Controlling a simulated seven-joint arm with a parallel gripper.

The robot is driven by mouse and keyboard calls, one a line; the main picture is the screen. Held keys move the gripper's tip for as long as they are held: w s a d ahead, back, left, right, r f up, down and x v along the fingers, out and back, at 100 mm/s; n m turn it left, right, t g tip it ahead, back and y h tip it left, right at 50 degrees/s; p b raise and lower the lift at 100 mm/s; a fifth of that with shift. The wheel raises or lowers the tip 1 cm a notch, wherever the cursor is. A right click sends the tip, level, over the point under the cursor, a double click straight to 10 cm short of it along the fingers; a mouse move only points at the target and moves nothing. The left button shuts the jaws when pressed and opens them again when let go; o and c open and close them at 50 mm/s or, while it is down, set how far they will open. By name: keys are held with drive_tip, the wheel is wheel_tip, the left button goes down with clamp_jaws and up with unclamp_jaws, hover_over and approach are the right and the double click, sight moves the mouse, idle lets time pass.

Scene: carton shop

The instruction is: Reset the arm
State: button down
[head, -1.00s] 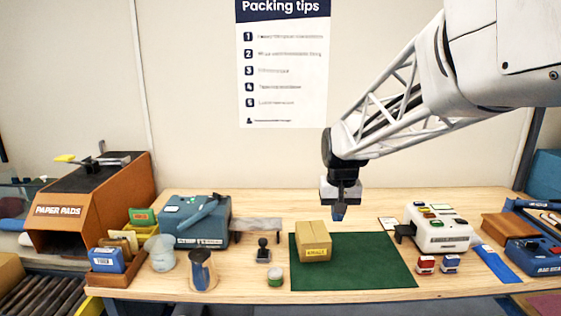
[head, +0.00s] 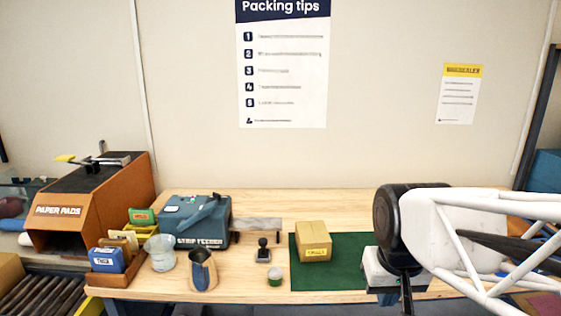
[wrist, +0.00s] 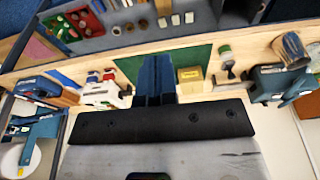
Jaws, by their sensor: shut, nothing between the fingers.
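My gripper (head: 390,296) is at the lower right of the head view, in front of the right part of the green mat (head: 340,272). In the wrist view my gripper (wrist: 157,80) shows two blue fingers pressed together, with nothing between them. The small closed carton (head: 313,241) with a yellow label stands upright on the mat, apart from my gripper. The carton also shows in the wrist view (wrist: 190,75), just right of the fingers. My arm hides the right side of the bench in the head view.
On the bench (head: 290,202) stand a teal strip feeder (head: 190,228), a black-knobbed stamp (head: 263,252), a small green-banded tin (head: 274,279), a blue-and-tan cup (head: 202,272) and a clear beaker (head: 160,254). An orange paper-pad dispenser (head: 75,228) is at far left.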

drive_tip(key=s+f, duration=0.2)
drive_tip(key=s, duration=0.4)
drive_tip(key=shift+d, duration=0.25)
